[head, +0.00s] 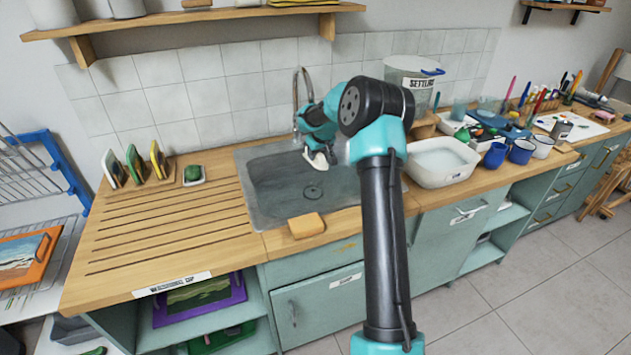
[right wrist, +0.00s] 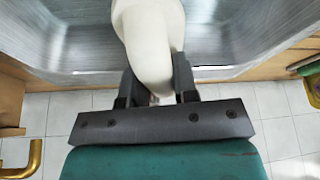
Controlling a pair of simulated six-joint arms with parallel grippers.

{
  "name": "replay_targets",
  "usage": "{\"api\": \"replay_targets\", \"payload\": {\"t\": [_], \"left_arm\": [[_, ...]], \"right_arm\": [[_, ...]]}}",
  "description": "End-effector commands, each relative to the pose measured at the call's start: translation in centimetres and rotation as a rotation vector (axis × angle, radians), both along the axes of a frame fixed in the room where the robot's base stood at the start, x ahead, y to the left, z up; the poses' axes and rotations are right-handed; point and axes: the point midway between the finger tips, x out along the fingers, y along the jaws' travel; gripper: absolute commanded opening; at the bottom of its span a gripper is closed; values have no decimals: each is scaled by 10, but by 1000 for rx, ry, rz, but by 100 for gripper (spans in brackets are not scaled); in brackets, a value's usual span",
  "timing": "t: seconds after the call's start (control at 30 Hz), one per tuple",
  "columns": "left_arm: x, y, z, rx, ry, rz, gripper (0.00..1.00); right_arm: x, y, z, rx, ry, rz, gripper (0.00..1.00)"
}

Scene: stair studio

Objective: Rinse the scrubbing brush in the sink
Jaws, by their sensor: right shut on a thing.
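The steel sink (head: 270,200) is set into the wooden counter, with its drain in the floor of the basin. My right gripper (head: 318,154) is over the back right part of the sink, close to the tap (head: 297,95). In the right wrist view my right gripper (right wrist: 156,88) is shut on the cream-white scrubbing brush (right wrist: 152,35), with one dark finger on each side of it. The brush shows only as a small white piece in the head view (head: 320,161). Its bristles cannot be made out. My left gripper is out of view.
A yellow-tan sponge (head: 306,225) lies at the sink's front edge. A white water tub (head: 440,178) and cups (head: 521,151) stand to the right. The ribbed drainboard (head: 160,235) on the left is largely clear, with a rack of upright pads (head: 155,164) behind.

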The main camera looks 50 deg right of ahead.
Motion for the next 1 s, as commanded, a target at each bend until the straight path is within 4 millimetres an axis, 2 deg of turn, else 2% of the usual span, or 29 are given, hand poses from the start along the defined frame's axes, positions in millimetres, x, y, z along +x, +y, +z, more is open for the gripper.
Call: {"api": "replay_targets", "payload": {"t": [0.3, 1.0], "left_arm": [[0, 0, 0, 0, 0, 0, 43], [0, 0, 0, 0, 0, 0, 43]], "right_arm": [[0, 0, 16, 0, -1, 0, 5], [0, 0, 16, 0, -1, 0, 5]]}}
